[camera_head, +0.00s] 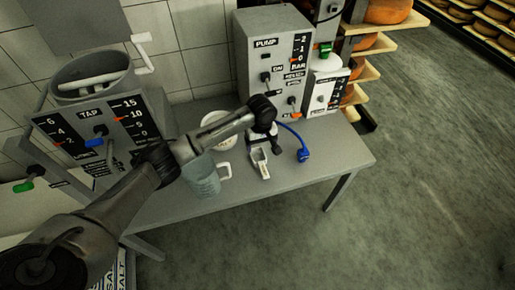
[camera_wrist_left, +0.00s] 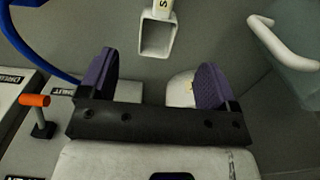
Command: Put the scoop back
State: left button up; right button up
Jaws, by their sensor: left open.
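A pale scoop (camera_head: 260,158) lies on the grey table, just in front of my left gripper. In the left wrist view the scoop (camera_wrist_left: 157,52) shows as an open square frame with a lettered handle at the top edge. My left gripper (camera_head: 272,140) is above the table; its two purple-padded fingers (camera_wrist_left: 155,82) stand wide apart. The scoop lies beyond the fingertips, not between the pads. A rounded white thing (camera_wrist_left: 179,90) shows partly behind the right-hand finger; I cannot tell what it is. My right gripper is not in view.
A jug (camera_head: 203,181) with a white handle and a white bowl (camera_head: 217,137) stand left of the scoop. A blue hose (camera_head: 303,154) lies to the right. The pump box (camera_head: 272,58) stands behind, the tap box (camera_head: 88,135) at left. The table's front right is clear.

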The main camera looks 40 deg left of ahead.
pick_arm(q)
jog(key=s+d+f+m, duration=0.1)
jog(key=s+d+f, duration=0.1)
jog(key=d, duration=0.1)
jog(key=s+d+f+m, duration=0.2)
jog(key=s+d, duration=0.1)
jog(key=s+d+f+m, duration=0.2)
jog(key=d+f, duration=0.1)
jog(key=shift+s+d+h, duration=0.1)
jog(key=shift+s+h, duration=0.2)
jog(key=shift+s, duration=0.1)
jog(key=s+d+f+m+t+h, duration=0.1)
jog(key=s+d+m, duration=0.25)
jog(key=s, duration=0.55)
jog(key=s+d+f+m+t, duration=0.1)
jog(key=s+d+m+t, duration=0.2)
jog(key=s, duration=0.6)
jog(key=s+a+r+m+y, duration=0.1)
jog(key=s+a+r+m, duration=0.1)
jog(key=s, duration=0.8)
jog(key=shift+a+r, duration=0.25)
jog(key=shift+r, duration=0.55)
